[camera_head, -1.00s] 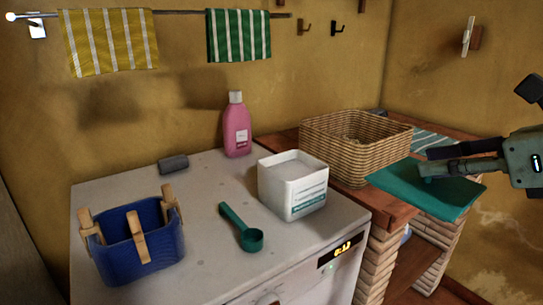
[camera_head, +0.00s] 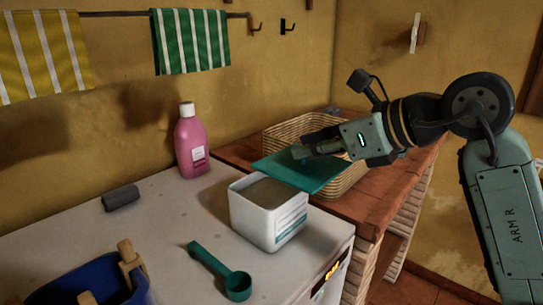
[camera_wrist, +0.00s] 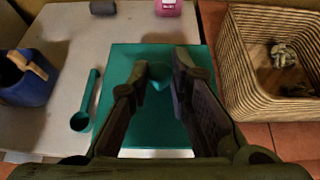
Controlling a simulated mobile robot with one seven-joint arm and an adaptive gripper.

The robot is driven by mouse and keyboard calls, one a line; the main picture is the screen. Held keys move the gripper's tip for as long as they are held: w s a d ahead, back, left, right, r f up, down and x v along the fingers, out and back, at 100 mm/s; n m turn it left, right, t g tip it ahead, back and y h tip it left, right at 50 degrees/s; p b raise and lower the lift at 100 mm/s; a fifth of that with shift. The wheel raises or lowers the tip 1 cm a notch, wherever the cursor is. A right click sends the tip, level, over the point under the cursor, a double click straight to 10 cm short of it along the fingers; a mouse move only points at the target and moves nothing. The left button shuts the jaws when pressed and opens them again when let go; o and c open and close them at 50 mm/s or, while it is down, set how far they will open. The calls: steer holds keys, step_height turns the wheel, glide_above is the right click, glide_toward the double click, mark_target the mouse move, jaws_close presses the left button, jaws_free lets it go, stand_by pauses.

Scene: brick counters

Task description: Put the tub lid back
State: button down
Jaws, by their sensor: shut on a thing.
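The teal tub lid (camera_head: 300,172) is a flat square held roughly level in my gripper (camera_head: 303,153). My gripper is shut on the lid's knob (camera_wrist: 160,84), which shows between the fingers in the wrist view. The open white tub (camera_head: 270,226) stands on the white machine top. In the head view the lid is above and just behind the tub's far right rim, between the tub and the wicker basket. In the wrist view the lid (camera_wrist: 135,115) hides the tub almost wholly; a white strip shows beyond its lower edge.
A wicker basket (camera_head: 285,132) stands on the tiled counter (camera_head: 375,205) at right. A pink bottle (camera_head: 191,145) stands behind the tub. A green scoop (camera_head: 222,272), a grey block (camera_head: 121,198) and a blue peg basket (camera_head: 85,281) are on the machine top (camera_head: 60,235).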

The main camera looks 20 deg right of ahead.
mark_target(273, 155)
steer(key=w+a, duration=0.3)
steer(key=w+a+p, duration=0.1)
steer(key=w, duration=0.1)
steer(key=shift+a+f, duration=0.2)
steer(key=shift+f, duration=0.1)
steer(key=shift+w+a+p, duration=0.3)
steer(key=shift+w+a, duration=0.15)
steer(key=shift+w, duration=0.05)
step_height(273, 155, down, 3)
steer(key=shift+s+d+r+p, duration=0.1)
steer(key=shift+d+p, duration=0.05)
steer(key=shift+p, duration=0.15)
steer(key=shift+f, duration=0.4)
steer(key=shift+f+b, duration=0.65)
steer(key=shift+b, duration=0.2)
steer(key=c, duration=1.5)
jaws_free()
